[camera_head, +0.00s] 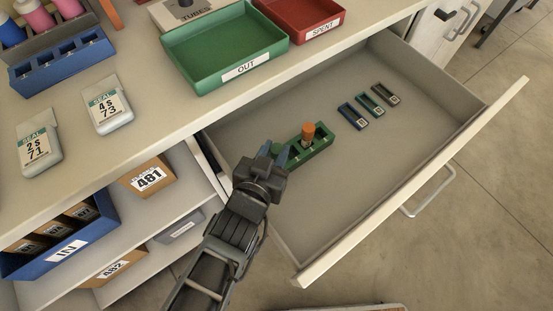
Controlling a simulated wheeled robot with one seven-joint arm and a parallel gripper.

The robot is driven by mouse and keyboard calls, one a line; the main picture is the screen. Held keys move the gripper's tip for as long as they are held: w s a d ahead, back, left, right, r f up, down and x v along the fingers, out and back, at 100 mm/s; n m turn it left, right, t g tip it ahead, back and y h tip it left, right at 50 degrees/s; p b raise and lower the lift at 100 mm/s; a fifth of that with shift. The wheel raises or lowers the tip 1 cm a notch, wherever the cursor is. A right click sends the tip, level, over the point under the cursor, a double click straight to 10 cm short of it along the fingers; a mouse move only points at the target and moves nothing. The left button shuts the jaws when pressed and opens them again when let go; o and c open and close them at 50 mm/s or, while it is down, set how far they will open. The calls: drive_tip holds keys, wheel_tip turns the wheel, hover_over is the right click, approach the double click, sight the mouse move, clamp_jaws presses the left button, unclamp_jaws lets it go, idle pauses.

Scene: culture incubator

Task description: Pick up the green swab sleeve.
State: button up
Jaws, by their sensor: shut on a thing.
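My gripper (279,153) reaches down into the open drawer, with bluish fingertips. It is shut at the left end of a long green block (318,143) with square openings. An orange-capped vial (308,131) stands upright in the block. The fingers hide the block's left end, and I cannot tell whether it is lifted off the drawer floor. Further right, a small flat green sleeve (370,104) with a pale mark lies between a blue one (352,116) and a grey-brown one (386,94). The gripper is well apart from these three.
The drawer (420,190) is pulled out, its floor mostly clear. On the counter above stand a green OUT tray (205,61), a red SPENT tray (292,17) and two SEAL containers (108,105). Shelves at lower left hold a blue IN bin (65,252) and boxes.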

clamp_jaws()
